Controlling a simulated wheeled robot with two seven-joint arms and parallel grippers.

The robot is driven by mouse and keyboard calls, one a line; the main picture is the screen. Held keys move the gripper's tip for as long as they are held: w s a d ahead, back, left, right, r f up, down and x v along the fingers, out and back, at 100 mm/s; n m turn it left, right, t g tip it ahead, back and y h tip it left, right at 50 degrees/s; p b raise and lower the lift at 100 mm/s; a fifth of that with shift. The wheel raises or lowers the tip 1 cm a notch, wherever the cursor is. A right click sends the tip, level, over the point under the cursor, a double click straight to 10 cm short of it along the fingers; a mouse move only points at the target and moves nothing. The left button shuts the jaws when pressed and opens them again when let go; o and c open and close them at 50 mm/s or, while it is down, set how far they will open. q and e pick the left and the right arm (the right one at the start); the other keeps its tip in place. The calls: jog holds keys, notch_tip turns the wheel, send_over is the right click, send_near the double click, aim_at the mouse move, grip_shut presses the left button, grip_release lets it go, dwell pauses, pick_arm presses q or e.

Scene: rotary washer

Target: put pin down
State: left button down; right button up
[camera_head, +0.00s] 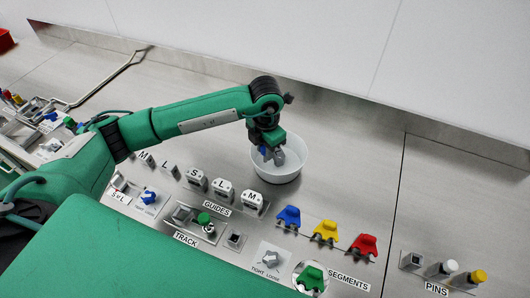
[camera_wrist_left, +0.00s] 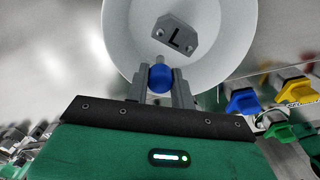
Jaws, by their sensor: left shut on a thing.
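My left gripper (camera_head: 267,147) points down over the white bowl (camera_head: 291,172). It is shut on a pin with a round blue head, and the blue head (camera_wrist_left: 161,77) shows between the two fingers in the left wrist view. The pin's lower part is mostly hidden. A grey guide piece marked L (camera_wrist_left: 175,40) lies inside the bowl (camera_wrist_left: 230,65), just beyond the fingertips. At the lower right, above the PINS label (camera_head: 436,289), are a grey square holder (camera_head: 411,260), a white-topped pin (camera_head: 448,267) and a yellow-topped pin (camera_head: 478,276). My right gripper is not in view.
Grey guides (camera_head: 223,188) stand in a row left of the bowl. Blue (camera_head: 289,216), yellow (camera_head: 325,231), red (camera_head: 364,245) and green (camera_head: 311,277) segments lie in front of it. A wall rises behind the steel table. The table right of the bowl is clear.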

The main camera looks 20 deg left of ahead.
pick_arm(q)
notch_tip(320, 180, down, 3)
jog(key=shift+r, duration=0.2)
jog(key=shift+f, duration=0.35)
jog(key=c, duration=1.6)
grip_release()
jog(key=o, duration=0.4)
